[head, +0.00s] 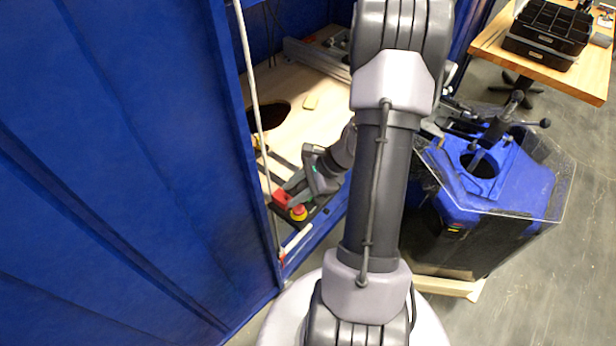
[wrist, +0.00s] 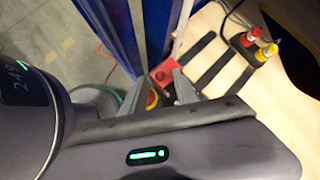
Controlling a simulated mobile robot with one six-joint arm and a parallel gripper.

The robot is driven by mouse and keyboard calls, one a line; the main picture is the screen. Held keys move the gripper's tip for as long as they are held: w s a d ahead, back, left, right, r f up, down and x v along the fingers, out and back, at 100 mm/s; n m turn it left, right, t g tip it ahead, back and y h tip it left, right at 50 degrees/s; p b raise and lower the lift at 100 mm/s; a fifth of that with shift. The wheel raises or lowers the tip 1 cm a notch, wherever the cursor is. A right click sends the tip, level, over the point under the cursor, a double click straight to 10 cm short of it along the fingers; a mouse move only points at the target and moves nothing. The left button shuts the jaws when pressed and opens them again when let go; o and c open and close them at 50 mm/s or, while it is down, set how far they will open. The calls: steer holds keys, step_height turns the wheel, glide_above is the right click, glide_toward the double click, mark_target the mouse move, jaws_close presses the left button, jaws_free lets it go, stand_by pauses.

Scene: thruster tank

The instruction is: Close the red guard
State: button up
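The red guard (head: 282,199) is a small red block at the front edge of the wooden work surface. It sits beside a red-and-yellow emergency button (head: 299,213). In the wrist view the red guard (wrist: 162,75) shows just beyond the fingertips, with the button (wrist: 152,98) partly hidden by a finger. My gripper (head: 291,189) reaches down from the right, close to the guard.
The wooden surface (head: 300,85) has a dark round hole. Red and yellow connectors (wrist: 260,45) sit farther along it. A blue-topped machine (head: 500,180) stands at right.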

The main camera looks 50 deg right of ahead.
steer(key=p+v, duration=0.6)
steer(key=v, duration=1)
steer(key=shift+r, duration=0.3)
